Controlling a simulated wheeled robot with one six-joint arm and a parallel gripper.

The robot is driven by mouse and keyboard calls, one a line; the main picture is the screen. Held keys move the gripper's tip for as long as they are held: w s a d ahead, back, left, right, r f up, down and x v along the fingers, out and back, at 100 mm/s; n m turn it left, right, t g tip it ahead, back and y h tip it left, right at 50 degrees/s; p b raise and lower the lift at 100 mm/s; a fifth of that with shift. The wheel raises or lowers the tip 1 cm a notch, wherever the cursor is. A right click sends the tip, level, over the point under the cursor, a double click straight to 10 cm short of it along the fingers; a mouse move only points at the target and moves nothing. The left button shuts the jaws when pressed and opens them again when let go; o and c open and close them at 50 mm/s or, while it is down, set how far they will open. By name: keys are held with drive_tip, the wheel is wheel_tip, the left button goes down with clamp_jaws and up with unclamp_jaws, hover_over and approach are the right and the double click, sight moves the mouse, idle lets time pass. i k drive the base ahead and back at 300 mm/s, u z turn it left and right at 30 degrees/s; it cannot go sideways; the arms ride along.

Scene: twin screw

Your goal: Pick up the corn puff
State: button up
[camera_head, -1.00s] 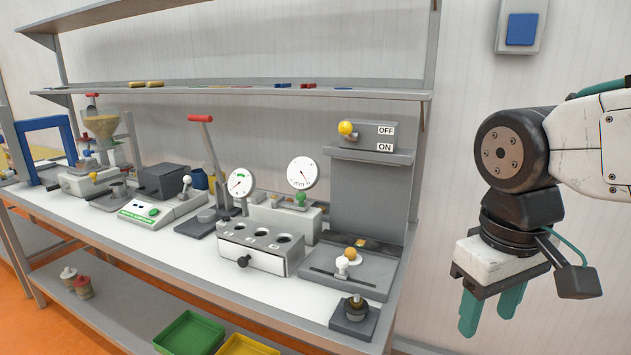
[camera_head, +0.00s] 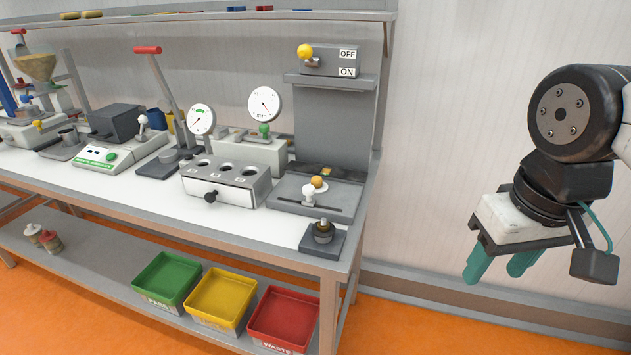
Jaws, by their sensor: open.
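A small round tan-orange piece, which looks like the corn puff (camera_head: 319,182), sits on the grey base of the ON/OFF station (camera_head: 340,203) at the right end of the bench. It is just behind a white ball knob (camera_head: 308,190). What it rests on is too small to tell. My gripper (camera_head: 497,268), with two teal fingers, hangs at the right, clear of the bench. The fingers point down, apart and empty. The gripper is well to the right of the corn puff and not touching anything.
A block with several round holes (camera_head: 228,178) and dial gauges (camera_head: 265,104) stand left of the station. A small dark block with a peg (camera_head: 322,238) is at the bench's front corner. Green (camera_head: 166,276), yellow (camera_head: 222,296) and red (camera_head: 283,316) bins are on the lower shelf.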

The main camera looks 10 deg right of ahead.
sight(317, 181)
drive_tip(key=z, duration=0.05)
drive_tip(key=k, duration=0.5)
drive_tip(key=u, duration=1.65)
drive_tip(key=i, duration=1)
drive_tip(key=z, duration=1.8)
